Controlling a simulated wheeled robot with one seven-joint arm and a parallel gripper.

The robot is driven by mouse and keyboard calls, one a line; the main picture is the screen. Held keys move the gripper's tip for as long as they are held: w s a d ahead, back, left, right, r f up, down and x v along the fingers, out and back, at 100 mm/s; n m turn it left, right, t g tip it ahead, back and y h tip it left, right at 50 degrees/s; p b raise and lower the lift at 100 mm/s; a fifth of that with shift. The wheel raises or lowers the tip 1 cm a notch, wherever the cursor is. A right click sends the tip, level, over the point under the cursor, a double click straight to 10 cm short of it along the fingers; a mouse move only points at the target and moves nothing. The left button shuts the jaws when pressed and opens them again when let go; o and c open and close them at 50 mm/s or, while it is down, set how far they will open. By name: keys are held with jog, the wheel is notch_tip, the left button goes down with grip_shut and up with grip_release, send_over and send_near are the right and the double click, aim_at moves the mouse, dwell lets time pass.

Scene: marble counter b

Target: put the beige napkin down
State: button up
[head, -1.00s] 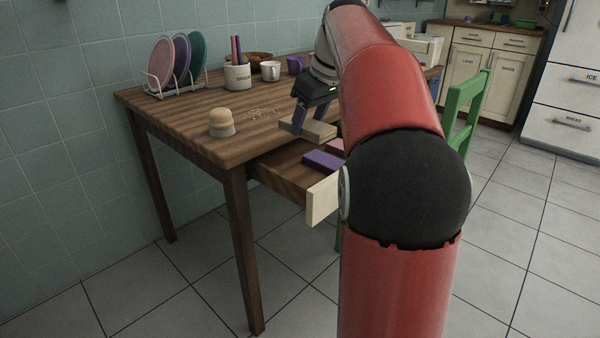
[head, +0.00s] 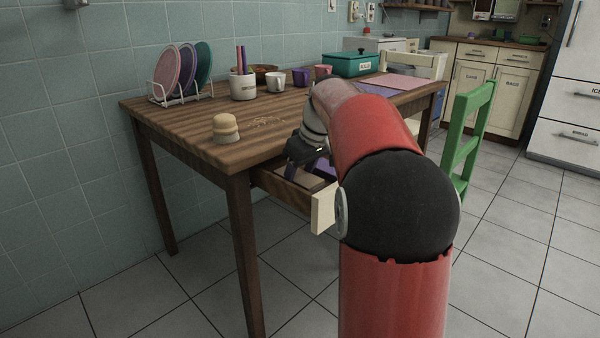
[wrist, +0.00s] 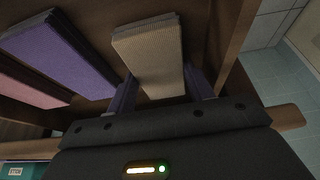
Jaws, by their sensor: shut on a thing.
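The beige napkin (wrist: 150,48) is a folded ribbed block between the two purple fingers of my gripper (wrist: 162,92), which is shut on it. In the head view my gripper (head: 306,172) is down inside the open table drawer (head: 283,190), with the beige napkin (head: 307,179) partly hidden by it. In the wrist view a purple napkin (wrist: 62,52) and a pink napkin (wrist: 24,86) lie to the left of the beige one, apart from it. I cannot tell whether the beige napkin touches the drawer floor.
The drawer has a pale front (head: 323,209). The wooden table (head: 180,118) carries a brush (head: 226,128), crumbs (head: 268,122), a plate rack (head: 180,98), a utensil pot (head: 242,87) and mugs (head: 276,82). A green chair (head: 466,130) stands at the right.

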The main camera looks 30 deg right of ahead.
jog(key=shift+f, duration=0.2)
jog(key=o, duration=1)
jog(key=shift+c, duration=0.2)
jog(key=shift+r, duration=0.45)
jog(key=p+v, duration=0.2)
jog(key=v, duration=0.9)
jog(key=shift+s+r+p, duration=0.2)
jog(key=shift+s+p, duration=0.05)
jog(key=shift+p, duration=0.15)
